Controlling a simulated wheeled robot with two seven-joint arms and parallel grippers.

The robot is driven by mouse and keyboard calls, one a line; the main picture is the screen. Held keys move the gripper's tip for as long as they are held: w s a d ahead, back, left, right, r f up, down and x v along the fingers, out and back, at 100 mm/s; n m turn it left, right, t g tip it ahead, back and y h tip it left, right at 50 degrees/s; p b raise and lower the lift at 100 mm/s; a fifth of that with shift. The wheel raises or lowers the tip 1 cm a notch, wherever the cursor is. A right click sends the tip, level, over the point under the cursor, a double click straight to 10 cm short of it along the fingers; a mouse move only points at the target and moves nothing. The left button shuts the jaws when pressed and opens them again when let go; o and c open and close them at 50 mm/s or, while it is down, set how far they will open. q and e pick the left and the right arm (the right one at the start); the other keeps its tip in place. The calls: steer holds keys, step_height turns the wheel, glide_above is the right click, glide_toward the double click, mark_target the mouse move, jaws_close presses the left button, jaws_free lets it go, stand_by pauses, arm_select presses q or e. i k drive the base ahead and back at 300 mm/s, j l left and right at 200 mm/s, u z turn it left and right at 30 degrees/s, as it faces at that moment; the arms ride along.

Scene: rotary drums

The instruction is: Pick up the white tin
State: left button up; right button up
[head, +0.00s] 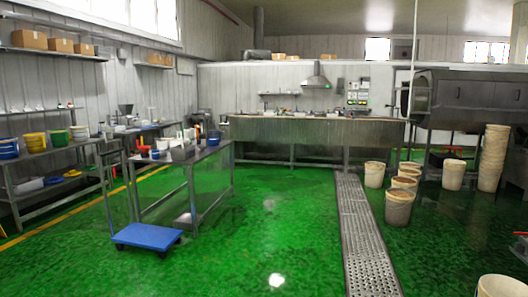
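I cannot single out a white tin with certainty at this distance. More small pale items sit on the long steel counter (310,130) at the back and on the left wall bench. Neither of my grippers is in view.
A blue platform trolley (147,237) stands before the worktable. Cream buckets (398,207) stand right of the floor grating (362,235), with a tall bucket stack (493,158) further right. Another bucket (502,287) is at the bottom right. The green floor in the middle is clear.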

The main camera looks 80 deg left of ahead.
mark_target(163, 151)
steer(key=u, duration=3.55)
